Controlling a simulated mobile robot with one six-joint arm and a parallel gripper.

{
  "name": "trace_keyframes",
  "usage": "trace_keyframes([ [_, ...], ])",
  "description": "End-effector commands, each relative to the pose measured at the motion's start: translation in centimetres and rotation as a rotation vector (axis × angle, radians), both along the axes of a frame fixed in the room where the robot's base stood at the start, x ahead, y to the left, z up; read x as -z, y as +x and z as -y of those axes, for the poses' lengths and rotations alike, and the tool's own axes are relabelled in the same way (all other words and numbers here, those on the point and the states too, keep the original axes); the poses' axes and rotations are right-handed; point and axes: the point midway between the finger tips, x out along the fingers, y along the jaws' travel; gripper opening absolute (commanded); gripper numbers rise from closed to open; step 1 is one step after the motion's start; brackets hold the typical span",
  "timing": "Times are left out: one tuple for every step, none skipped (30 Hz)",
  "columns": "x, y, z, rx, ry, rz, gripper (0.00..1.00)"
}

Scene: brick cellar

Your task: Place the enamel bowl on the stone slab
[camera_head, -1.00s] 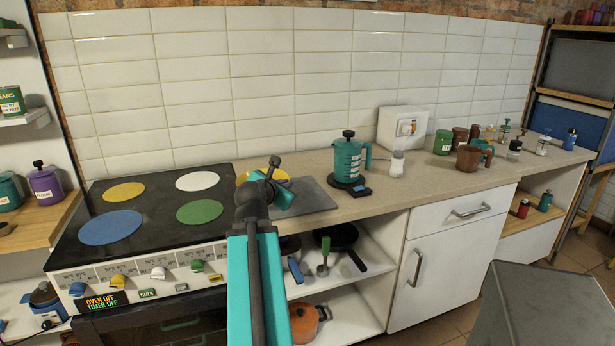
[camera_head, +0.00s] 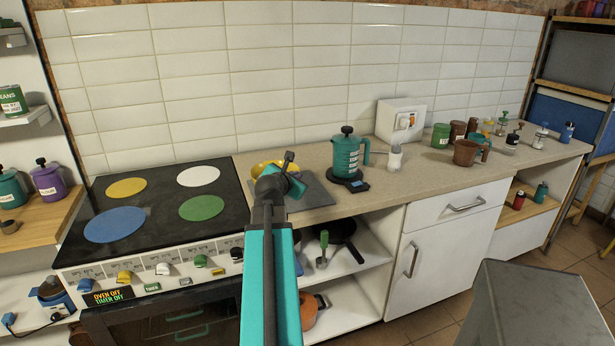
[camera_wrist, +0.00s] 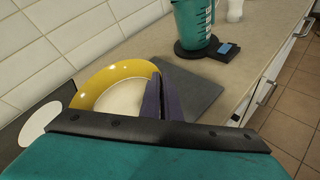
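The enamel bowl (camera_head: 262,167), yellow with a cream inside, is at the back of the counter near the stove's right edge. It fills the left middle of the wrist view (camera_wrist: 112,74). My gripper (camera_wrist: 163,92) has its dark fingers close together at the bowl's right rim and appears shut on it. In the head view my gripper (camera_head: 287,167) hides part of the bowl. The stone slab (camera_head: 318,194) is a flat dark grey plate on the counter, and it shows right of the fingers (camera_wrist: 199,88). The bowl overlaps its left side in view; the gap beneath is hidden.
A teal kettle (camera_head: 346,154) stands on a dark base (camera_head: 357,186) just right of the slab. The stove top (camera_head: 160,225) with coloured discs lies left, and the tiled wall (camera_head: 290,90) is close behind. Jars and a brown pot (camera_head: 465,153) stand farther right.

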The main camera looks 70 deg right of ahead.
Motion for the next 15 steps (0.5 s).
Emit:
trace_keyframes([
  [-0.2, -0.1, 1.0, 0.001, -0.002, 0.002, 0.0],
  [-0.2, -0.1, 1.3, 0.001, -0.003, 0.001, 0.0],
  [-0.1, -0.2, 1.9, 0.001, -0.003, 0.001, 0.0],
  [-0.1, -0.2, 2.2, 0.0, -0.002, 0.001, 0.0],
  [0.0, -0.3, 2.6, 0.001, -0.002, 0.002, 0.0],
  [0.1, -0.4, 3.1, 0.0, -0.001, 0.002, 0.0],
  [0.1, -0.5, 3.5, 0.0, -0.001, 0.002, 0.0],
  [0.1, -0.5, 3.9, 0.0, -0.001, 0.002, 0.0],
  [0.1, -0.6, 4.4, 0.0, -0.002, 0.002, 0.0],
  [0.2, -0.7, 4.7, -0.001, -0.003, 0.001, 0.0],
  [0.2, -0.7, 5.1, -0.001, -0.003, 0.001, 0.0],
  [0.2, -0.8, 5.6, -0.001, -0.003, 0.001, 0.0],
  [0.3, -0.9, 5.9, -0.001, -0.003, 0.001, 0.0],
  [0.3, -0.9, 6.3, 0.0, -0.002, 0.002, 0.0],
  [0.4, -1.0, 6.7, 0.0, -0.002, 0.002, 0.0],
])
